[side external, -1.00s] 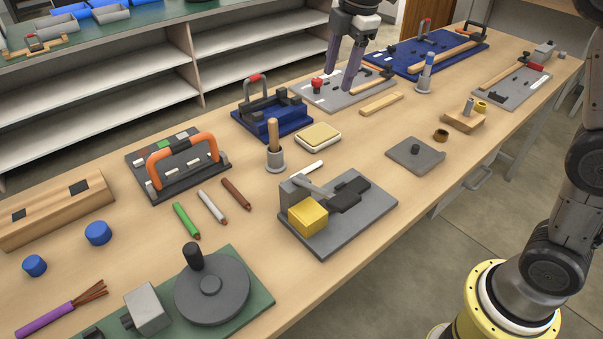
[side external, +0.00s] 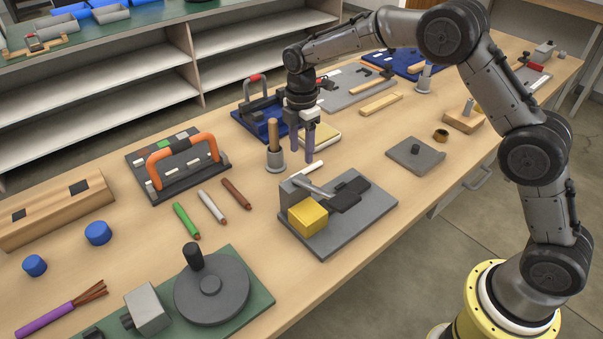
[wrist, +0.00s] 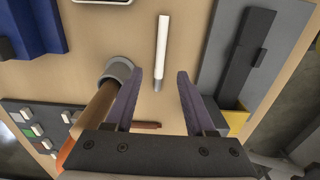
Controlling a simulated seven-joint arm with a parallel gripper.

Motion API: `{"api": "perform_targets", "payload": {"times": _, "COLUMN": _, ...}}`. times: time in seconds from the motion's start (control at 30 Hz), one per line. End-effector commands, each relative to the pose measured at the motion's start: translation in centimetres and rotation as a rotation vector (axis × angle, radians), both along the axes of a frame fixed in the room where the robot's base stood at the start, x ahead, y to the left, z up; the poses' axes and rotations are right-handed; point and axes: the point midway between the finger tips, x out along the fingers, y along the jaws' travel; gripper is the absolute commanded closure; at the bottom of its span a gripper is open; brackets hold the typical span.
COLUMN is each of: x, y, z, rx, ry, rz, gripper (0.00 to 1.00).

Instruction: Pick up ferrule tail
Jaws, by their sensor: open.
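The likely ferrule tail, a short white rod (wrist: 162,45) with a grey end, lies on the table between the round holder and the grey-plated tool. In the side external view the white rod (side external: 313,168) shows just beyond the clamp tool's upper edge. My gripper (side external: 302,155) hangs above the table close to the rod, fingers pointing down. In the wrist view my gripper (wrist: 159,77) is open and empty. The rod's grey end lies in line with the gap between the fingertips. I see no contact with the rod.
A grey-plated tool (side external: 371,207) with a yellow block stands close on one side. A round holder (side external: 275,160) with an upright wooden handle stands close on the other. Green, white and brown cables (side external: 236,194) lie to the left.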

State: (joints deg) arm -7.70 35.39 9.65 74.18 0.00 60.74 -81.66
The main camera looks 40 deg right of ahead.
Motion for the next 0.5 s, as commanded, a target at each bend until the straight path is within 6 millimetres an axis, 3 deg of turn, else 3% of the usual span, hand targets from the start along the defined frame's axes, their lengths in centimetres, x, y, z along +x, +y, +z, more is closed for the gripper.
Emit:
{"api": "perform_targets", "payload": {"times": 0.23, "x": -0.1, "y": 0.0, "z": -1.9, "rx": -0.001, "ry": 0.004, "rz": 0.000, "gripper": 0.45}}
{"api": "perform_targets", "payload": {"times": 0.5, "x": 0.0, "y": 0.0, "z": -5.4, "rx": 0.000, "ry": 0.002, "rz": 0.000, "gripper": 0.45}}
